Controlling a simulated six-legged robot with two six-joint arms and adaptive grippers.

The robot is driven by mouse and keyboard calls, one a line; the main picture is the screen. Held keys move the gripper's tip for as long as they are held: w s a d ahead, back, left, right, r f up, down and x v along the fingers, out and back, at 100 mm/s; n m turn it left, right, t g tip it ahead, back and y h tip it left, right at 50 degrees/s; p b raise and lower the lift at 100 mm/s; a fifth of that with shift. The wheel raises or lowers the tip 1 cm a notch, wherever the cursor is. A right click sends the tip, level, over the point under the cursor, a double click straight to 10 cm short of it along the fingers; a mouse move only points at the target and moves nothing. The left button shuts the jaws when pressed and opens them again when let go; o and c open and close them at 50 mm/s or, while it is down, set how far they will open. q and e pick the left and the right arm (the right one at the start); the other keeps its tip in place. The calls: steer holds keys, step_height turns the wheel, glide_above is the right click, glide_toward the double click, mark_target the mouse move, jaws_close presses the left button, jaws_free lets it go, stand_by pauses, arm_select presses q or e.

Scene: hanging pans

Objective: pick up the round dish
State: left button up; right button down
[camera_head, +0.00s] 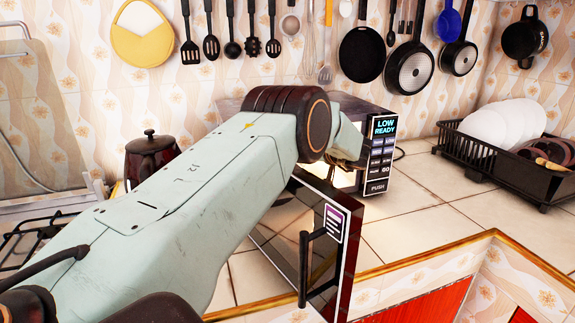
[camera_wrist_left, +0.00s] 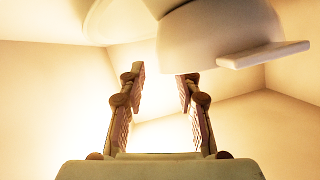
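In the left wrist view, a pale, rounded dish (camera_wrist_left: 215,32) with a flat tab-like handle (camera_wrist_left: 262,54) fills the upper right, partly cut off by the frame edge. My left gripper (camera_wrist_left: 161,76) is open, with nothing between its two ridged fingers; the dish lies just beyond and to the right of the fingertips. In the head view, my left arm reaches into the open, lit microwave (camera_head: 381,150). The arm hides the gripper and the dish there. My right gripper is not in view.
The microwave door (camera_head: 318,245) stands open towards me, right of my arm. Bright microwave walls (camera_wrist_left: 50,100) surround the gripper. A dish rack (camera_head: 510,170) with plates stands on the right counter, a dark kettle (camera_head: 150,157) on the left. Pans and utensils hang on the wall.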

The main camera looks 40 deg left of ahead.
arm_select(q)
steer(key=shift+s+a+f, duration=0.1)
steer(key=shift+a+f, duration=0.05)
steer(key=shift+a, duration=0.35)
steer(key=shift+c, duration=1.2)
steer(key=shift+d, duration=0.4)
steer(key=c, duration=0.4)
steer(key=shift+a, duration=0.3)
jaws_close()
steer(key=shift+d, duration=0.2)
